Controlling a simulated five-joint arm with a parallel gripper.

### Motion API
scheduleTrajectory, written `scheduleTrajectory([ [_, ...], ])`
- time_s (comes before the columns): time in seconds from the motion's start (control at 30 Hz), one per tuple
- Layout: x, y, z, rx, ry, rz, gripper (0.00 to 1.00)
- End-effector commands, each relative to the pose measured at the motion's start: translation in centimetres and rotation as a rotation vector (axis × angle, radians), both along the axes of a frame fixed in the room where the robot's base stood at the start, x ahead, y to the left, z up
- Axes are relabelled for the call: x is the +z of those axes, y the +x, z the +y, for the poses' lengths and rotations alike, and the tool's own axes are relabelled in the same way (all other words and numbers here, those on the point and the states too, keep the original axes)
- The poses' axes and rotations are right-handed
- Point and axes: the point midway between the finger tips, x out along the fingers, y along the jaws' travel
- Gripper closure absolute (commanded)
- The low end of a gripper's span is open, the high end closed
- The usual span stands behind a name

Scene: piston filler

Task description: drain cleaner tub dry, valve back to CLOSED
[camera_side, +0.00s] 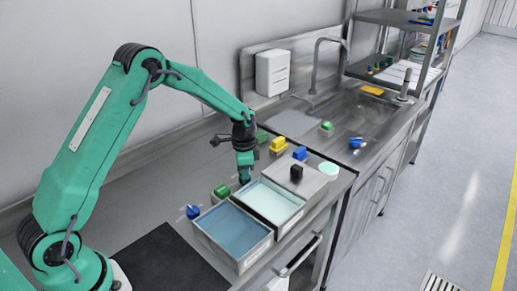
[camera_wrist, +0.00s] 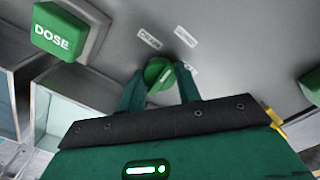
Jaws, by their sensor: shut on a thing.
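In the wrist view my gripper (camera_wrist: 160,72) is shut on a round green valve knob (camera_wrist: 157,70), one finger on each side. Two small white labels (camera_wrist: 149,38) sit on the steel panel beyond the knob, too blurred to read surely. In the side view my gripper (camera_side: 244,180) reaches down behind the tubs and the knob is hidden. One tub (camera_side: 243,262) holds blue liquid. The tub beside it (camera_side: 288,224) holds paler, greenish liquid. I cannot tell from their small front labels which is the cleaner tub.
A green DOSE block (camera_wrist: 58,38) stands close to the knob. A blue knob (camera_side: 193,211) sits left of the tubs. Yellow (camera_side: 279,143), blue (camera_side: 300,153) and black (camera_side: 296,173) controls stand to the right. A sink (camera_side: 358,112) lies beyond.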

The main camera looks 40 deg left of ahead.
Motion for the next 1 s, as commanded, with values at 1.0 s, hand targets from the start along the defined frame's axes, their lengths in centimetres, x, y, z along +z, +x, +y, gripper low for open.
scheduleTrajectory([
  [1.0,0.09,0.02,-0.01,0.684,0.0,0.0,0.89],
])
